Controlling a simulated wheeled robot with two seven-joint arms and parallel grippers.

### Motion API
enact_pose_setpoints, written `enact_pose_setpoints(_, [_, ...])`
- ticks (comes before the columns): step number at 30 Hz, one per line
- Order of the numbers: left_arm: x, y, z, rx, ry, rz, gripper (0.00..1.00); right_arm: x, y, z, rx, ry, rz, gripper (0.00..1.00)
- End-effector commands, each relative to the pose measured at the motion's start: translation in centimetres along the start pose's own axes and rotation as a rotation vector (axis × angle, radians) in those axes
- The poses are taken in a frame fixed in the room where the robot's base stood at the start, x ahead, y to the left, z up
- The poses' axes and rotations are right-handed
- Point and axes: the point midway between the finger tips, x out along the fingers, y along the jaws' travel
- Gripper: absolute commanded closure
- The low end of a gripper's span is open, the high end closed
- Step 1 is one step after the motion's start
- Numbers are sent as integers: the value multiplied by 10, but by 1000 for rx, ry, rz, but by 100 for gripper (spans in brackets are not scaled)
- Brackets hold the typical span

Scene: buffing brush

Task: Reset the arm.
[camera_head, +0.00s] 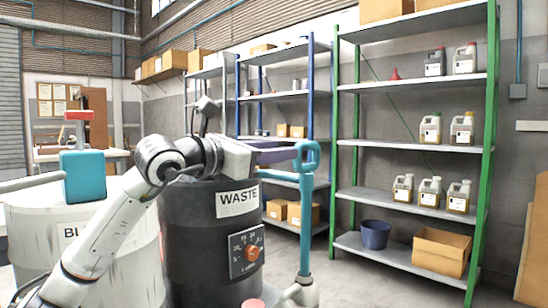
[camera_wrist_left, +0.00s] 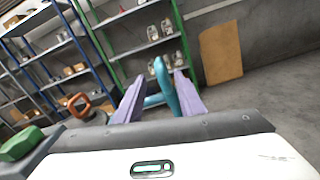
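My left arm crosses the head view from lower left, over the dark waste drum. My left gripper (camera_head: 290,154) has purple fingers pointing right at the teal loop handle (camera_head: 312,152) atop an upright teal post. In the left wrist view the gripper (camera_wrist_left: 160,76) has its fingers spread apart. The teal loop (camera_wrist_left: 157,68) shows between them, with a gap on its left side. I cannot tell whether the loop touches the right finger. My right gripper is not seen.
The dark drum (camera_head: 190,260) marked WASTE carries a panel with an orange knob (camera_head: 251,252). A white drum (camera_head: 30,255) stands left, near a teal block (camera_head: 84,176). Behind are green-post shelves (camera_head: 415,141) with jugs, a blue bucket (camera_head: 375,234) and a cardboard box (camera_head: 440,252).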

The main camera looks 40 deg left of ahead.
Motion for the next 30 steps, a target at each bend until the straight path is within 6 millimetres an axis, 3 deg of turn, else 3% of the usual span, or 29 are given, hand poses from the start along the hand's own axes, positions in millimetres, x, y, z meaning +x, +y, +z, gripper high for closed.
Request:
enact_pose_setpoints(21, [-1,-5,-2,-7,0,-17,64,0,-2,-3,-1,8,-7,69])
enact_pose_setpoints(23, [2,-16,-8,-26,-2,-54,64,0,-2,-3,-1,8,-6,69])
enact_pose_setpoints(26, [11,-54,-24,-95,-10,-176,64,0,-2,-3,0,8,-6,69])
enact_pose_setpoints(30, [14,-141,-53,-329,-40,-453,64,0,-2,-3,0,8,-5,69])
